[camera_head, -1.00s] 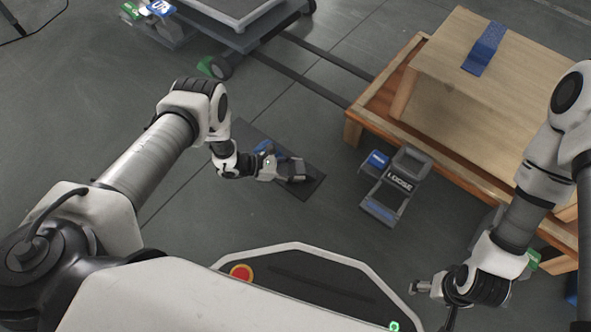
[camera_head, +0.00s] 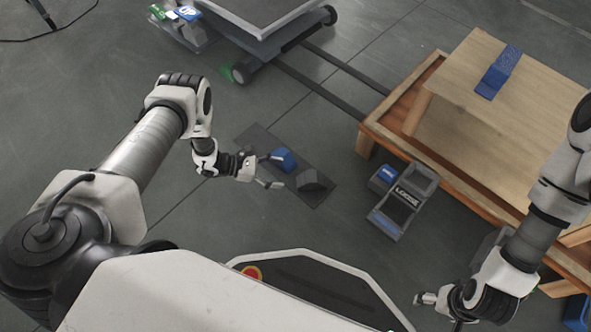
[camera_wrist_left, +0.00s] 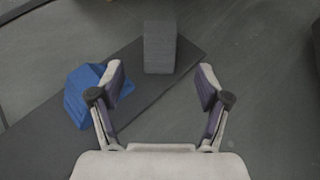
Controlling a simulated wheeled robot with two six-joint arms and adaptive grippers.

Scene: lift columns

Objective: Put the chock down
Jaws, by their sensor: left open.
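A dark grey chock (camera_head: 309,181) rests on a dark mat (camera_head: 256,141) on the floor. It also shows in the left wrist view (camera_wrist_left: 159,45), beyond the fingertips. A blue chock (camera_head: 286,159) sits on the mat beside it; in the left wrist view it (camera_wrist_left: 84,92) is partly behind the left finger. My left gripper (camera_head: 276,172) is open and empty, just left of the grey chock and apart from it. Its spread fingers (camera_wrist_left: 160,82) show in the left wrist view. My right gripper (camera_head: 427,299) is at the lower right, away from the mat; its jaws are too small to read.
A wooden crate on a pallet (camera_head: 470,110) fills the right. A wheeled platform (camera_head: 243,38) stands at the back. Floor left of the mat is clear.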

